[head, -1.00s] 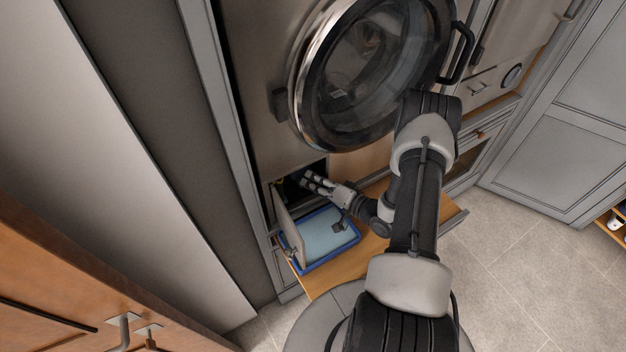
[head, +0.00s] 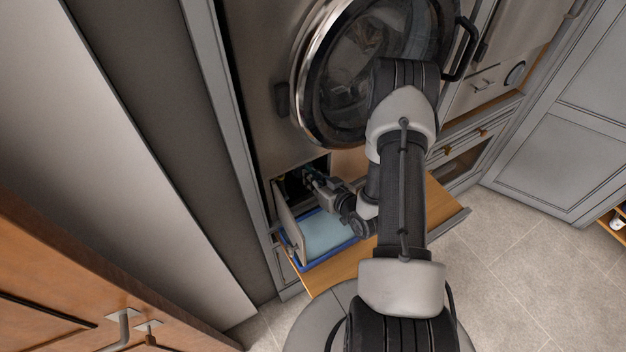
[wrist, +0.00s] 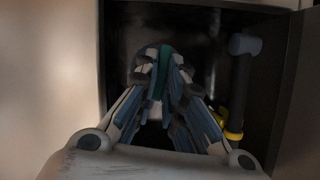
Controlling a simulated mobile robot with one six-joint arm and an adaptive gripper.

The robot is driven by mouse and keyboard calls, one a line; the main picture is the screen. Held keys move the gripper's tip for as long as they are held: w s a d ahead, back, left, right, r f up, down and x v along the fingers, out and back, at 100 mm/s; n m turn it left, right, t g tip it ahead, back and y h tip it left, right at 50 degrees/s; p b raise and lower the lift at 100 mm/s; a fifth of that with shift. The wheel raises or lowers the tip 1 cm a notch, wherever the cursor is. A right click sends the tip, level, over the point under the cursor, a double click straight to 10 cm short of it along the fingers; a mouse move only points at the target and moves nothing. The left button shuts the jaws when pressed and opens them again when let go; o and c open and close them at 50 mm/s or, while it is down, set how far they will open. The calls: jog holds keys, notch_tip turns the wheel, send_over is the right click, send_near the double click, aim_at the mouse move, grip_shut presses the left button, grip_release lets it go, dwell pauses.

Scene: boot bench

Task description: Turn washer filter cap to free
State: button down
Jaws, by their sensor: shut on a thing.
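The washer's filter cap (wrist: 164,62) is a teal-green piece between my fingertips in the wrist view, inside a dark square recess low on the washer front. My gripper (wrist: 158,75) is shut on its grip, with one finger on each side. The fingers hide most of the cap, so its angle cannot be told well. In the head view my gripper (head: 311,178) reaches into the recess (head: 292,186) under the round door, and the cap is barely visible.
A grey hose end (wrist: 243,45) with a yellow ring (wrist: 233,134) stands right of the cap. The open flap (head: 289,217) is at the recess's left. A blue tray (head: 303,268) sits below on a wooden shelf (head: 345,271). The round washer door (head: 322,75) is above.

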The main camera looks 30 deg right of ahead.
jog(key=shift+a+n+h+b, duration=0.1)
jog(key=shift+n+h+b, duration=0.45)
jog(key=shift+n, duration=0.15)
jog(key=c, duration=1.7)
grip_release()
jog(key=shift+s, duration=0.1)
jog(key=v, duration=0.7)
jog(key=shift+s+r, duration=0.15)
